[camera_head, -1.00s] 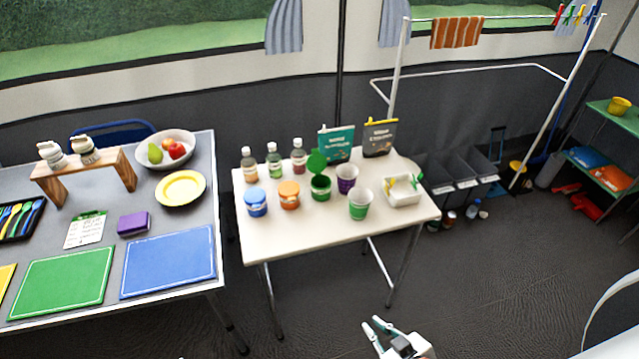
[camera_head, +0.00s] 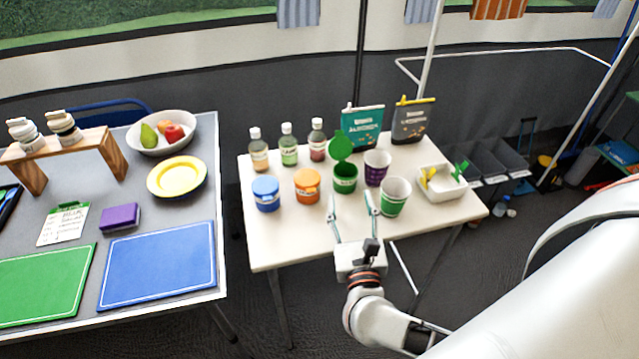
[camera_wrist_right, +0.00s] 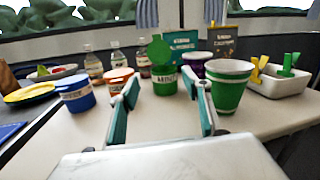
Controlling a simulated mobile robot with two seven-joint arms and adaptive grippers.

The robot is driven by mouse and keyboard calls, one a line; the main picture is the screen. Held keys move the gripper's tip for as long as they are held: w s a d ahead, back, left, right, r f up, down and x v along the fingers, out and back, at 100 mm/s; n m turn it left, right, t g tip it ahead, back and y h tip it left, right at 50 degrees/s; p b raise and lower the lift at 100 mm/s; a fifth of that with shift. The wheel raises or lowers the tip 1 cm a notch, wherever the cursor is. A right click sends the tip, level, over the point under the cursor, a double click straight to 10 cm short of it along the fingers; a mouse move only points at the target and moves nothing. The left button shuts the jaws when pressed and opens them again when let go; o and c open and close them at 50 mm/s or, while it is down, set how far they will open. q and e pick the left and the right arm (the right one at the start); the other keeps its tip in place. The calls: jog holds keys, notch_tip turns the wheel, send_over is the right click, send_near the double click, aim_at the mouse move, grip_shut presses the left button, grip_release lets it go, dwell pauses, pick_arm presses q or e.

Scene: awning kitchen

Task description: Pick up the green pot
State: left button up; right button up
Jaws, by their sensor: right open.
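The green pot (camera_head: 345,184) is a small round tub with its green lid (camera_head: 341,146) standing up behind it. It is on the white table, between the orange pot (camera_head: 307,186) and the purple cup (camera_head: 377,167). My right gripper (camera_head: 351,204) is open and empty, at the table's front edge, with its fingers pointing at the green pot. In the right wrist view the green pot (camera_wrist_right: 165,82) shows beyond and between the two open fingers (camera_wrist_right: 162,92), apart from them. My left gripper is not in view.
The green-striped cup (camera_head: 394,197) stands just right of my right fingers. A blue pot (camera_head: 266,193) stands at left, and several bottles (camera_head: 288,146) behind. A white tray with clips (camera_head: 446,192) is at right. The table's front left (camera_head: 270,240) is clear.

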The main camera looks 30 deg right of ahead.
aim_at(347, 181)
jog(key=shift+w+d+f+m+g, duration=0.1)
jog(key=shift+f+m+g, duration=0.1)
jog(key=shift+f+m, duration=0.25)
jog(key=shift+w+d+f+m+g, duration=0.1)
jog(key=shift+f+m+g, duration=0.15)
jog(key=shift+f, duration=0.25)
jog(key=shift+w+f, duration=0.15)
jog(key=shift+w, duration=0.1)
jog(key=shift+m, duration=0.3)
jog(key=x, duration=1.1)
jog(key=shift+w+d, duration=0.2)
jog(key=shift+d, duration=0.15)
jog(key=shift+c, duration=0.5)
jog(key=c, duration=0.8)
